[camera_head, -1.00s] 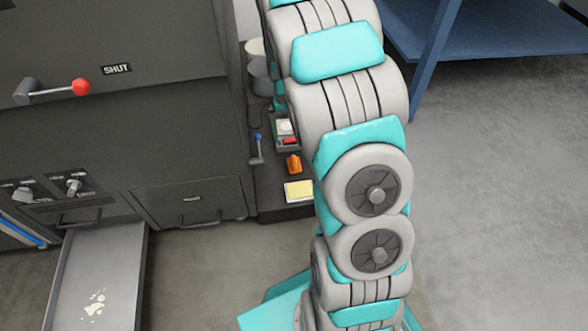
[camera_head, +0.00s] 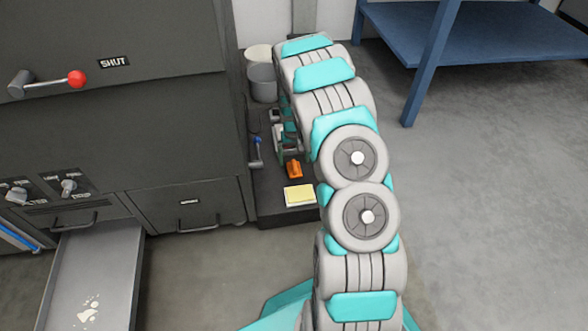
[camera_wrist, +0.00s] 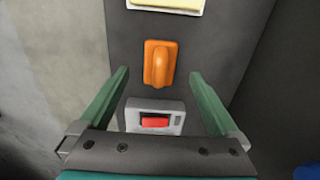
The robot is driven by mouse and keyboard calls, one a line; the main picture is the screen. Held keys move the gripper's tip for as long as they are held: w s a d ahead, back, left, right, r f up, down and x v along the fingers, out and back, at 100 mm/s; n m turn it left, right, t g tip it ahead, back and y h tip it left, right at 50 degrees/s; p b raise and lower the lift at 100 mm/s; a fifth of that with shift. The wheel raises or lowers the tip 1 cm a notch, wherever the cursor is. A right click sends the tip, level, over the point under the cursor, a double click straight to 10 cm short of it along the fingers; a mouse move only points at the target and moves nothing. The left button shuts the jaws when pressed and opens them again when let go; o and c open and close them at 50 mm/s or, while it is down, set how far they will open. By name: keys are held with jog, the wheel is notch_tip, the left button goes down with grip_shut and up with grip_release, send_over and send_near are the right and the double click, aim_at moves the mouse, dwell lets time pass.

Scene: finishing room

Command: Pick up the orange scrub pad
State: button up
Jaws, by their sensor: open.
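The orange scrub pad (camera_head: 294,169) lies on a dark ledge (camera_head: 272,192) beside the big dark cabinet. It has a raised grip along its middle, clearest in the wrist view (camera_wrist: 160,63). My gripper (camera_wrist: 159,80) is open and empty, its two green fingers spread apart. In the wrist view the pad shows just beyond and between the fingertips, with neither finger seen touching it. In the head view my gripper (camera_head: 287,147) is partly hidden by my arm, behind the pad.
A grey box with a red switch (camera_wrist: 155,121) sits between my fingers, nearer the palm. A yellow pad (camera_head: 299,195) lies on the near end of the ledge. A blue-handled tool (camera_head: 257,150) is at the left. Grey buckets (camera_head: 262,84) stand behind. An open drawer (camera_head: 112,257) juts out left.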

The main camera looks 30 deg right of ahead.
aim_at(294, 164)
notch_tip(294, 164, down, 5)
jog(key=shift+r+b, duration=0.15)
jog(key=shift+b, duration=0.15)
jog(key=shift+c, duration=0.2)
jog(key=shift+r, duration=0.1)
grip_shut()
dwell(0.3)
jog(key=shift+r, duration=0.55)
jog(key=r, duration=0.2)
jog(key=shift+s+a+r+p, duration=0.1)
jog(key=shift+s+r+p, duration=0.15)
jog(key=shift+r+p, duration=0.1)
jog(key=s+a, duration=0.1)
jog(key=s, duration=0.4)
jog(key=s+a, duration=0.1)
jog(key=s, duration=0.4)
jog(key=s+a+r+p, duration=0.1)
jog(key=s+a, duration=0.1)
jog(key=s, duration=0.3)
jog(key=shift+r, duration=0.1)
